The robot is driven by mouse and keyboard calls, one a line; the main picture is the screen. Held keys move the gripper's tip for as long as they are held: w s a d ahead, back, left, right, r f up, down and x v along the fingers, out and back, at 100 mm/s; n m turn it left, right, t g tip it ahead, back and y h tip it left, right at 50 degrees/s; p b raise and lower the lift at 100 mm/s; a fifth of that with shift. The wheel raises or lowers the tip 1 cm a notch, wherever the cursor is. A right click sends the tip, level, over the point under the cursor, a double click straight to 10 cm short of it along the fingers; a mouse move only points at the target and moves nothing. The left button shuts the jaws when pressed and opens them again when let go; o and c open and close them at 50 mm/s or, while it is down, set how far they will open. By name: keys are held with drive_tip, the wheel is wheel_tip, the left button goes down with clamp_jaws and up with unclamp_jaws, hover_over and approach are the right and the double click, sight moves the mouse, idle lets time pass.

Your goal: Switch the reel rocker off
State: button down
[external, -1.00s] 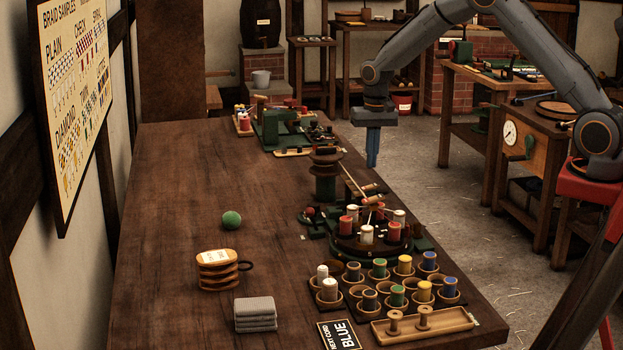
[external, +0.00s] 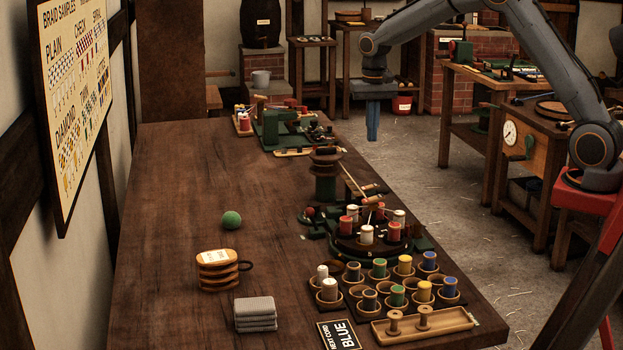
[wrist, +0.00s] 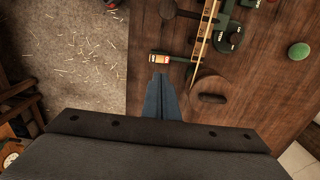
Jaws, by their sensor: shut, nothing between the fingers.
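My gripper (external: 372,138) is shut and empty, pointing down in the air beyond the right edge of the table in the external view. In the wrist view the closed fingers (wrist: 160,82) hang near the table edge. A dark green block with small white-lettered labels (wrist: 229,40), possibly the reel rocker, is ahead and to the right of them, apart from the gripper. Its setting is too small to read. The braiding machine's green parts (external: 314,219) also show in the external view. A reel post with a brown round top (external: 325,156) stands nearby.
A wooden arm (external: 354,183) slants beside the post, over bobbins on the round machine (external: 367,235).

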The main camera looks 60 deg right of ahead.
sight(373, 185)
drive_tip(key=w+a+g+h+b, duration=0.1)
drive_tip(key=w+b, duration=0.1)
drive_tip(key=b, duration=0.1)
drive_tip(key=shift+w+a+g+h, duration=0.15)
drive_tip(key=shift+a+g+h, duration=0.25)
drive_tip(key=p+x, duration=0.4)
drive_tip(key=x, duration=1)
drive_tip(key=shift+p, duration=0.3)
